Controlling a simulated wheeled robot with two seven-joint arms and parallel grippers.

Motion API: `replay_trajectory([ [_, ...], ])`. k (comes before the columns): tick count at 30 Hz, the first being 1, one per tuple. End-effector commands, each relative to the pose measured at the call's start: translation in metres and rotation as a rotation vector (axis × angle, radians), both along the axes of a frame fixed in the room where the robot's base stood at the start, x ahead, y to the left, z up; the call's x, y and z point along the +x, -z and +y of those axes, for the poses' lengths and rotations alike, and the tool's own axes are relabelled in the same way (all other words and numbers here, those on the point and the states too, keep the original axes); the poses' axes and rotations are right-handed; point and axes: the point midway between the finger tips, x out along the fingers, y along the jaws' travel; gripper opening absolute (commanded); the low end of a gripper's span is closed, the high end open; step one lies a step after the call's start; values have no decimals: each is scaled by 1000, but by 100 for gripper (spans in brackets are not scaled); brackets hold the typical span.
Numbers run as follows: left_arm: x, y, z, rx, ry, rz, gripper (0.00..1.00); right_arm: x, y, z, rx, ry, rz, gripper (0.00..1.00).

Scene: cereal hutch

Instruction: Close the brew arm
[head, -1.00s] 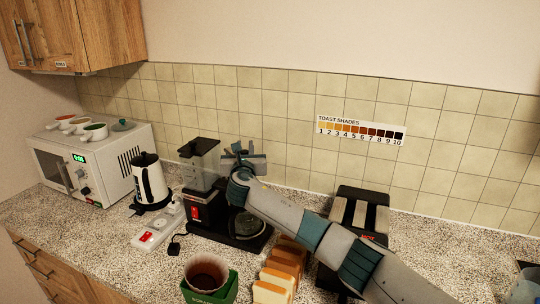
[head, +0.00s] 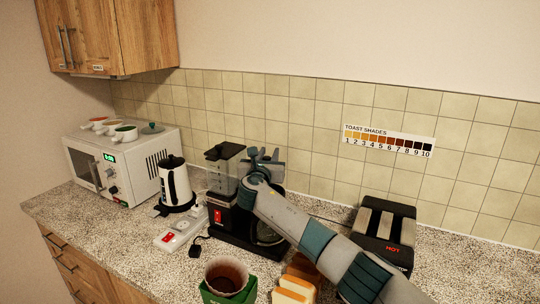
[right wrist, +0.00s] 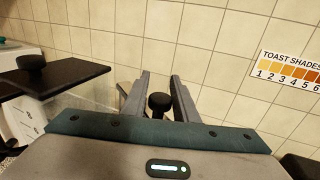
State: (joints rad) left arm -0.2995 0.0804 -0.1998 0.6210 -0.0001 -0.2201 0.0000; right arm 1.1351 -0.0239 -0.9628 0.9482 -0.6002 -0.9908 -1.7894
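The black coffee maker (head: 222,220) with its clear tank (head: 224,170) stands on the counter, its glass carafe (head: 269,232) partly hidden behind my right arm. My right gripper (head: 264,156) is just right of the tank top, above the carafe side. In the right wrist view, its two fingers (right wrist: 161,80) are apart, with a black knob (right wrist: 160,102) between them. I cannot tell whether either finger touches the knob. The brew arm is mostly hidden by my gripper, so its angle is unclear. The dark tank lid (right wrist: 60,76) is at the left there. My left gripper is out of view.
A kettle (head: 175,184) and power strip (head: 182,229) stand left of the coffee maker, a microwave (head: 128,165) farther left. A toaster (head: 384,232) is at right. Bread slices (head: 293,286) and a green-based container (head: 228,283) are in front. The tiled wall (head: 310,130) is close behind.

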Motion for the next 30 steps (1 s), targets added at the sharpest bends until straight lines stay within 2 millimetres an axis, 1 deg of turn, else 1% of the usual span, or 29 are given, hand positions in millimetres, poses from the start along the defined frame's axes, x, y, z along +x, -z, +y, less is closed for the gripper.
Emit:
replay_trajectory([
  [11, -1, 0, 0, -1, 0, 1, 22, 0, 0, 0, 0, -1, 0, 40],
  [17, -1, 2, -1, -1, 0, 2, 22, -5, 1, 2, 0, -1, 0, 40],
  [23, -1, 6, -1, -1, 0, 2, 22, -19, 2, 4, 1, -1, 0, 40],
  [30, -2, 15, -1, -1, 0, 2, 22, -47, 2, 11, 2, -3, -1, 40],
])
